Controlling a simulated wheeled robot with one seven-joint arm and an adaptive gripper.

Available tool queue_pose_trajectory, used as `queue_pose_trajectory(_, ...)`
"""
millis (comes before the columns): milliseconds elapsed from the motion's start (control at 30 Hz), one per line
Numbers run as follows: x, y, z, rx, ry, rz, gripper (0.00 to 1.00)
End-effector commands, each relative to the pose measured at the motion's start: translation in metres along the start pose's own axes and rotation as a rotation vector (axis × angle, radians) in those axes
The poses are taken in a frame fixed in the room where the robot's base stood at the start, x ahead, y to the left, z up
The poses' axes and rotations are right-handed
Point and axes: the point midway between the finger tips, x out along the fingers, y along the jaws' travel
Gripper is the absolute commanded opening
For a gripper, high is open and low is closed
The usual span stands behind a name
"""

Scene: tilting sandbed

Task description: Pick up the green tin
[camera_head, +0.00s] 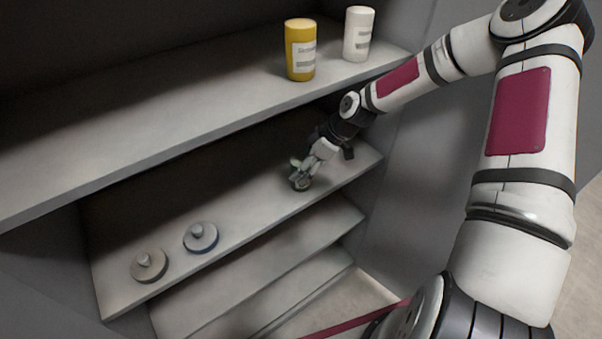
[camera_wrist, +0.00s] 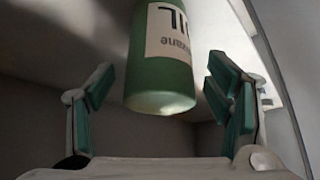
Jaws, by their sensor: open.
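The green tin (camera_wrist: 160,78) shows large in the wrist view, with a white label bearing dark letters. It sits between the two fingers of my gripper (camera_wrist: 160,110), with a gap on each side. In the head view the tin (camera_head: 297,175) stands on a middle shelf, partly hidden by my gripper (camera_head: 309,168). My gripper is open around the tin or just in front of it; I cannot tell how deep the tin is between the fingers.
Two round knobbed lids, one grey-brown (camera_head: 149,265) and one blue-edged (camera_head: 200,237), lie on the same shelf (camera_head: 245,215) to the left. A yellow tin (camera_head: 300,62) and a white tin (camera_head: 358,40) stand on the shelf above, whose edge overhangs. A side wall (camera_head: 400,150) is close on the right.

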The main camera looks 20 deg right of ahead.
Motion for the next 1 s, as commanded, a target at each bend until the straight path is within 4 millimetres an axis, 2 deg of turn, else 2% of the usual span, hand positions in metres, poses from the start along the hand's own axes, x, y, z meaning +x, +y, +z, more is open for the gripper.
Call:
queue_pose_trajectory(133,0.0110,0.0002,-0.0001,0.000,0.000,0.001,0.73)
queue_pose_trajectory(367,0.0118,0.0005,0.0001,0.000,0.000,0.001,0.73)
queue_pose_trajectory(600,0.0116,0.0004,0.0001,0.000,0.000,0.001,0.18)
queue_pose_trajectory(667,0.0116,0.0004,0.0001,0.000,0.000,0.001,0.08)
queue_pose_trajectory(1000,0.0084,0.0014,-0.0022,0.000,0.000,0.003,0.07)
